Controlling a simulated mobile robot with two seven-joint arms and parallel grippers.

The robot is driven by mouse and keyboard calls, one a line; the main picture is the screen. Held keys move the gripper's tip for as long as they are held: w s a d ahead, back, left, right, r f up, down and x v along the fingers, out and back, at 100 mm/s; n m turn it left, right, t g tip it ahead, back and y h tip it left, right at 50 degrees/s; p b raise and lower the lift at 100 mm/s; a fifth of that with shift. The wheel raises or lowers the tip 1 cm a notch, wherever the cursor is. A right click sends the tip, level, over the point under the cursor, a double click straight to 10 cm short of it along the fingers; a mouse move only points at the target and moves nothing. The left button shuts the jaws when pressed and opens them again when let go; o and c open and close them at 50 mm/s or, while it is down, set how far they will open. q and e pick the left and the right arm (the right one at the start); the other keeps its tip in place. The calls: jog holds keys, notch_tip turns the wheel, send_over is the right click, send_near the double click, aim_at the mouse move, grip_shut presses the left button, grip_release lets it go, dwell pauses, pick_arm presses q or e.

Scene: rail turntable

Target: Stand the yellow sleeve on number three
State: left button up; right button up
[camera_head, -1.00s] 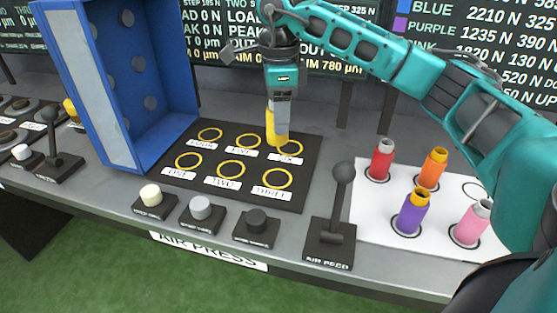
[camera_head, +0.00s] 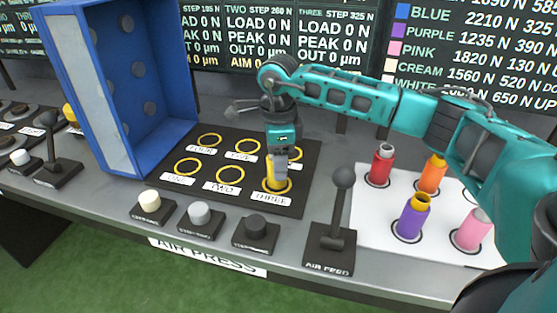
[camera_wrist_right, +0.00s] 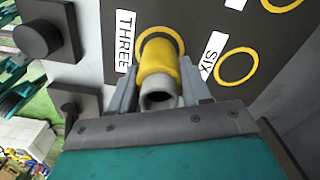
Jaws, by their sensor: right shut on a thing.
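The yellow sleeve (camera_head: 271,172) is upright at the yellow ring marked THREE (camera_head: 289,187) on the dark mat. My right gripper (camera_head: 278,163) is shut on it from above. In the right wrist view the sleeve (camera_wrist_right: 160,72) is between the two fingers (camera_wrist_right: 160,88), its grey end towards the camera and its far end inside the ring THREE (camera_wrist_right: 180,42). I cannot tell whether its foot touches the mat. My left gripper is not in view.
Empty rings ONE, TWO and FOUR lie on the mat (camera_head: 215,207). A blue open box (camera_head: 120,90) stands left. A black lever (camera_head: 341,215) stands right of the mat. Red, orange, purple and pink sleeves stand on a white sheet (camera_head: 360,222). Knobs line the front edge.

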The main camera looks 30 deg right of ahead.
jog(key=shift+f, duration=0.15)
jog(key=o, duration=1.3)
jog(key=shift+o, duration=0.2)
notch_tip(320, 180, up, 12)
jog(key=shift+r+p, duration=0.2)
jog(key=shift+p, duration=0.1)
